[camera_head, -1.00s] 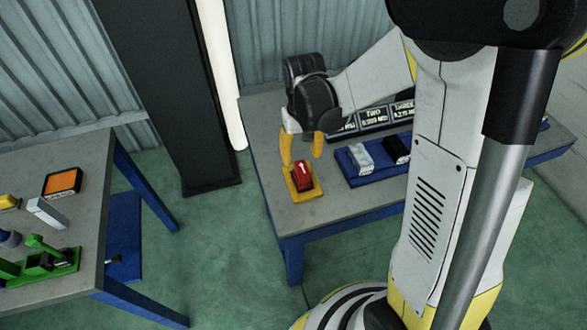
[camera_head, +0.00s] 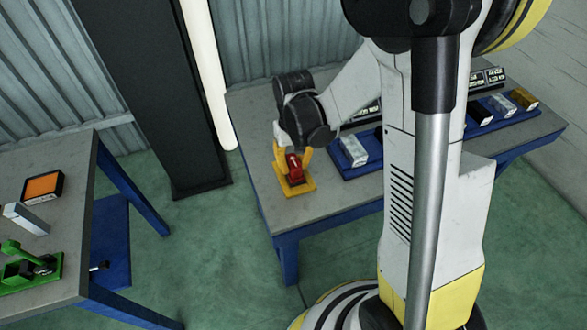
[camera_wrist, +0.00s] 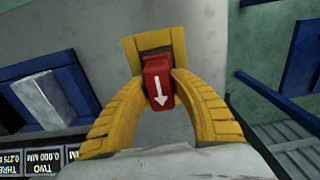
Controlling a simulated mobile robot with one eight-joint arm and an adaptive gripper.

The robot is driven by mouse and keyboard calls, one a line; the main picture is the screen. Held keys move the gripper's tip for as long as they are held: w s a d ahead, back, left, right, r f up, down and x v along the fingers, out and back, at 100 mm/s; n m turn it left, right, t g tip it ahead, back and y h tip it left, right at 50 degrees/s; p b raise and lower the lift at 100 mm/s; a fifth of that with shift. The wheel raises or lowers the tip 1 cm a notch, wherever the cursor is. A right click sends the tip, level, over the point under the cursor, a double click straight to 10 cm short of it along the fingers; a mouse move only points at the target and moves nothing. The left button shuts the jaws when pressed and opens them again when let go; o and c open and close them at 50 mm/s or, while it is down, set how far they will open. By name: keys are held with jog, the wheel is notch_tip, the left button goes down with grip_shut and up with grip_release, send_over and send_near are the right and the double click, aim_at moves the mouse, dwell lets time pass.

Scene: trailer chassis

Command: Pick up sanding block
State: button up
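A red block with a white arrow (camera_head: 294,168), which I take to be the sanding block, is at a yellow holder (camera_head: 299,188) near the left front corner of the grey-topped table. The block also shows in the wrist view (camera_wrist: 158,82), with the yellow holder (camera_wrist: 131,58) behind it. My gripper (camera_head: 292,157) points down over the block. In the wrist view its two yellow fingers (camera_wrist: 159,84) press against the block's opposite sides. I cannot tell whether the block is clear of the holder.
A blue tray (camera_head: 368,170) with several blocks, one of them a pale block (camera_head: 353,150), lies right of the holder. Black label plates stand behind it. A second table (camera_head: 50,225) at left carries an orange-topped box (camera_head: 43,187) and green tools. A dark column (camera_head: 165,110) stands between the tables.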

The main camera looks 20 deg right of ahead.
aim_at(296, 160)
grip_shut()
jog(key=shift+r+p, duration=0.3)
jog(key=shift+r, duration=0.2)
jog(key=r+p, duration=0.1)
jog(key=r, duration=0.1)
jog(key=r+p, duration=0.1)
jog(key=r, duration=0.1)
jog(key=shift+d, duration=0.4)
jog(key=d+r+p, duration=0.3)
jog(key=d+r, duration=0.3)
jog(key=d, duration=0.5)
jog(key=shift+o, duration=0.2)
grip_release()
jog(key=shift+s, duration=0.1)
